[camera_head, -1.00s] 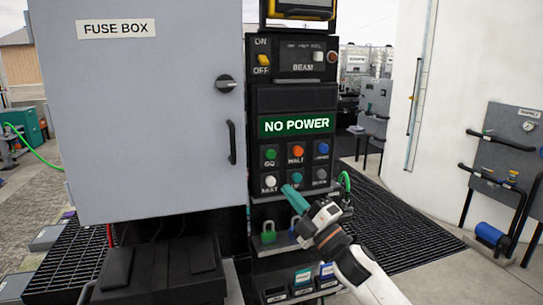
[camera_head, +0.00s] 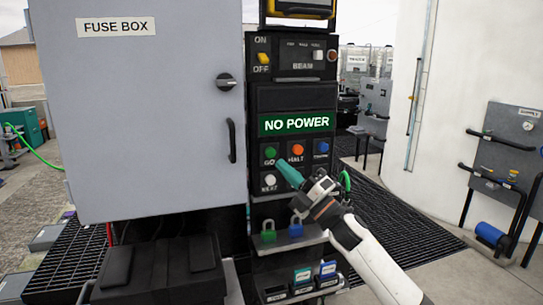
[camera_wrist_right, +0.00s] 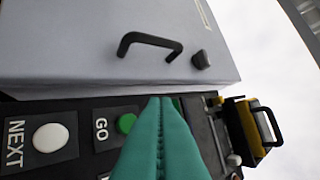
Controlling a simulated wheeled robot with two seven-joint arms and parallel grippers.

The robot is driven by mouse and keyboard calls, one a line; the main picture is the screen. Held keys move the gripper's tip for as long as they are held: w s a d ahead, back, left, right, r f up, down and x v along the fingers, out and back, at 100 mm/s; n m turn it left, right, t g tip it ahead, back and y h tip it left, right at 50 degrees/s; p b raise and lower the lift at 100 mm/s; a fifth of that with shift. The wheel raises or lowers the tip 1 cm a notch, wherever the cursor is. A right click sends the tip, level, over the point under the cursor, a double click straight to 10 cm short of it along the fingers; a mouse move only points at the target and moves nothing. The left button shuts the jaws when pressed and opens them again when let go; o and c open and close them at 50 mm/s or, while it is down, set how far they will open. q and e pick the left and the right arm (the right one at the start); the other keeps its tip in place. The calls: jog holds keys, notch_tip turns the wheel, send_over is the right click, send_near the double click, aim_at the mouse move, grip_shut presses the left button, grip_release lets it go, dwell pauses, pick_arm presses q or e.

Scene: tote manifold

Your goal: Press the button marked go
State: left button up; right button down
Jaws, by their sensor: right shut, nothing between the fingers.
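The green button marked GO (camera_head: 270,152) is at the upper left of the button block on the black panel. It also shows in the wrist view (camera_wrist_right: 126,122), beside its GO label. My right gripper (camera_head: 281,165) is shut and empty, with its teal fingers pointing at the panel. The fingertips are just below and right of the green button in the head view. In the wrist view the fingers (camera_wrist_right: 160,100) partly overlap its edge. I cannot tell whether they touch the panel. My left gripper is not in view.
A red button (camera_head: 298,149), a blue button (camera_head: 323,147) and a white button (camera_head: 270,180) are close by. The display (camera_head: 296,124) above reads NO POWER. The grey fuse box door (camera_head: 150,170) with its handle (camera_head: 231,142) stands left. Padlocks (camera_head: 268,236) hang below.

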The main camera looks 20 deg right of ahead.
aim_at(270, 152)
jog(key=shift+w+a+b, duration=0.1)
jog(key=shift+w+b, duration=0.55)
jog(key=shift+w, duration=1.85)
jog(key=shift+w, duration=0.1)
jog(key=shift+w, duration=0.3)
jog(key=shift+w+b, duration=0.55)
jog(key=shift+w, duration=0.05)
dwell(0.9)
jog(key=shift+s+p, duration=0.3)
jog(key=shift+s, duration=0.75)
